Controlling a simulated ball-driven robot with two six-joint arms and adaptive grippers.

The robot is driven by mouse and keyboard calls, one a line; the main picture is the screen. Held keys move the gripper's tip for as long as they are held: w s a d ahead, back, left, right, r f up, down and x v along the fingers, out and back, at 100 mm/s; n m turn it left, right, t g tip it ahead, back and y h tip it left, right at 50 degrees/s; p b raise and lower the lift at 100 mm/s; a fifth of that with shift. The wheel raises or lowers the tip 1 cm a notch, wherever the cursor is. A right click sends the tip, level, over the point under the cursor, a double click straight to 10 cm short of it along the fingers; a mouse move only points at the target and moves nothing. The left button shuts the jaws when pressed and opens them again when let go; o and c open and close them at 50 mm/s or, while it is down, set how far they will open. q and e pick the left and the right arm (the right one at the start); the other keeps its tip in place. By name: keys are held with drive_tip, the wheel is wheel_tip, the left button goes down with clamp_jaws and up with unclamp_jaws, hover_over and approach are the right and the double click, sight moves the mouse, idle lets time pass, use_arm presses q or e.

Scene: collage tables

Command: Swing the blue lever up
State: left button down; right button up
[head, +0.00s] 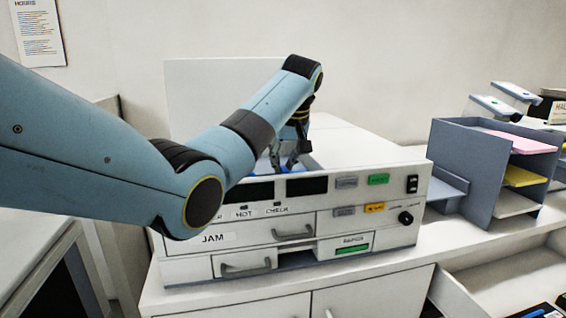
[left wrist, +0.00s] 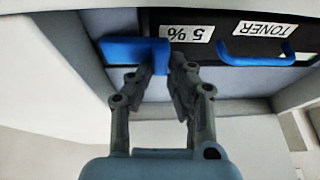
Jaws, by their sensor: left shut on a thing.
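The blue lever (left wrist: 133,50) shows in the left wrist view beside a dark cartridge (left wrist: 200,17) labelled "TONER" and "5 %". My left gripper (left wrist: 168,68) is shut on the lever's narrow end, between its two fingertips. In the head view my left gripper (head: 290,160) reaches down into the open top of the white machine (head: 250,232). The lever is mostly hidden there by my arm and gripper. The cartridge has its own blue handle (left wrist: 255,56), apart from the gripper. My right gripper is not in view.
The machine's front has a "JAM" drawer (head: 240,234), buttons and a black knob (head: 405,218). Its raised lid (head: 200,90) stands behind. A grey paper sorter (head: 470,170) stands to the right. An open drawer (head: 510,275) sticks out at lower right.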

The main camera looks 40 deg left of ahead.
use_arm(q)
drive_tip(key=shift+w+d+r+m+g+y, duration=0.15)
drive_tip(key=shift+w+d+r+g+y, duration=0.1)
drive_tip(key=shift+r+g+y, duration=0.25)
drive_tip(key=shift+w+d+r+m+g+y, duration=0.2)
drive_tip(key=shift+w+g+y, duration=0.1)
drive_tip(key=shift+g, duration=0.3)
drive_tip(key=shift+w+d+g+y+b, duration=0.15)
drive_tip(key=shift+g+y+b, duration=0.15)
drive_tip(key=shift+y+b, duration=0.15)
drive_tip(key=g+y+b, duration=0.1)
drive_tip(key=b, duration=0.7)
drive_tip(key=shift+w+d+r+m, duration=0.1)
drive_tip(key=shift+w+d+m, duration=0.15)
drive_tip(key=shift+w+d, duration=0.15)
drive_tip(key=shift+r+g+y+b, duration=0.25)
drive_tip(key=shift+g+b, duration=0.05)
drive_tip(key=shift+b, duration=0.7)
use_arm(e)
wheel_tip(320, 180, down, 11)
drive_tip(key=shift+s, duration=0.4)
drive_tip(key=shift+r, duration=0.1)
use_arm(q)
drive_tip(key=c, duration=1.3)
unclamp_jaws()
drive_tip(key=shift+o, duration=0.2)
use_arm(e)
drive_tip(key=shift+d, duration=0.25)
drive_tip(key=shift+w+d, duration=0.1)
